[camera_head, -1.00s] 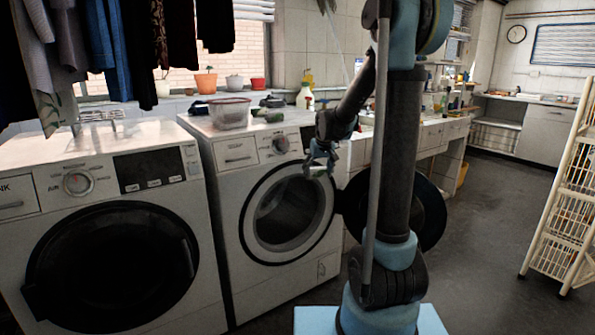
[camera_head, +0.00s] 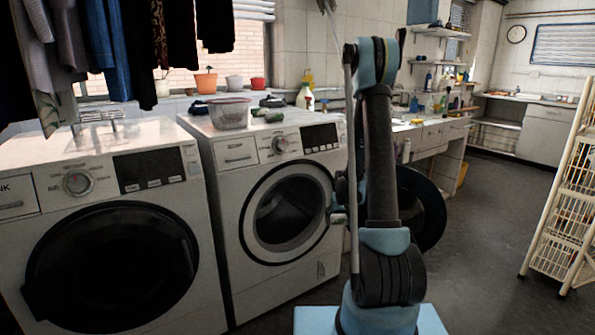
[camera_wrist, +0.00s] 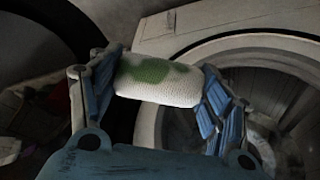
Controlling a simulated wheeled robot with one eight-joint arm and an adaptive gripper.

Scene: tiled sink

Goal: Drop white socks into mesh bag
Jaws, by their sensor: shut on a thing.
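In the wrist view, my gripper (camera_wrist: 160,82) is shut on a white knitted roll with green patches, which looks like a rolled pair of white socks (camera_wrist: 185,86). The socks lie crosswise between the two blue fingers. In the head view, the gripper is mostly hidden behind my arm, in front of the right washer, and the socks cannot be made out. A mesh-sided container (camera_head: 228,114), possibly the mesh bag, stands on the right washer's top. Dark and green bundles (camera_head: 268,112) lie beside it.
The right washer (camera_head: 285,210) has its round door (camera_head: 425,210) swung open to the right; its drum opening (camera_wrist: 265,100) shows in the wrist view. The left washer (camera_head: 110,240) is shut. Clothes (camera_head: 130,40) hang above. A white rack (camera_head: 565,200) stands right, with clear floor between.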

